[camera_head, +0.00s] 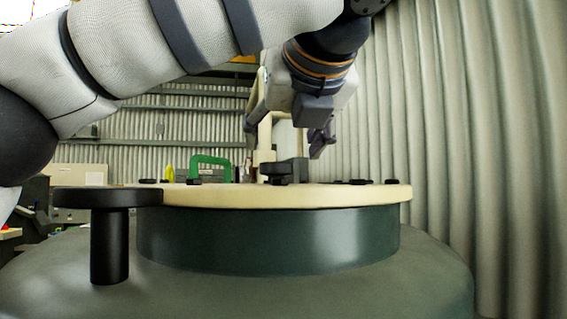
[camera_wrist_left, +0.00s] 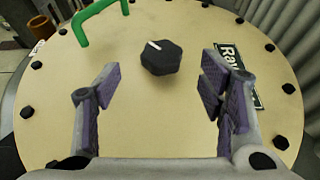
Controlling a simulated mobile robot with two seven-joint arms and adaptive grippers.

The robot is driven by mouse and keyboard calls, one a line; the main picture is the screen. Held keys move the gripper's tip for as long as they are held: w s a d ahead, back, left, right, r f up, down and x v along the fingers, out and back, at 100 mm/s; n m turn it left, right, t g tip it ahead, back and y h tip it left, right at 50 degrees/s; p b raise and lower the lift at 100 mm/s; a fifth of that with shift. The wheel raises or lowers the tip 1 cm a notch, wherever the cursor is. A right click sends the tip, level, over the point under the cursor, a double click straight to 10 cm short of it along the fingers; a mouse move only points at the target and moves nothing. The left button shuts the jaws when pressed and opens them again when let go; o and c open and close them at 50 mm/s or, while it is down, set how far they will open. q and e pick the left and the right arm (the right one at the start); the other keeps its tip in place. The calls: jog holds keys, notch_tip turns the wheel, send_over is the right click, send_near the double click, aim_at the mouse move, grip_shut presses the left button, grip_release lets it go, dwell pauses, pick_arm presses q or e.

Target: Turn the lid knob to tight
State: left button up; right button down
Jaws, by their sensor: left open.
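The lid knob (camera_wrist_left: 162,61) is a black faceted knob on the tan round lid (camera_wrist_left: 160,120); a short white mark on it points to the upper left in the wrist view. The knob (camera_head: 291,167) also shows low and dark on the lid (camera_head: 270,195) in the head view. My left gripper (camera_wrist_left: 161,84) is open and empty, its purple-padded fingers spread wide either side of the lid area just short of the knob. In the head view the left gripper (camera_head: 288,138) hangs above the knob, apart from it. My right gripper is not in view.
A green handle (camera_head: 210,167) stands on the lid. Several black bolts ring the rim, and a partly hidden label (camera_wrist_left: 238,72) lies right of the knob. A black crank-like handle (camera_head: 110,235) stands at the left of the green drum (camera_head: 270,238). A corrugated wall (camera_head: 460,120) rises at right.

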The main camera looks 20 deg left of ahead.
aim_at(276, 164)
pick_arm(q)
jog(key=x, duration=0.8)
jog(key=shift+d, duration=0.1)
jog(key=c, duration=1.2)
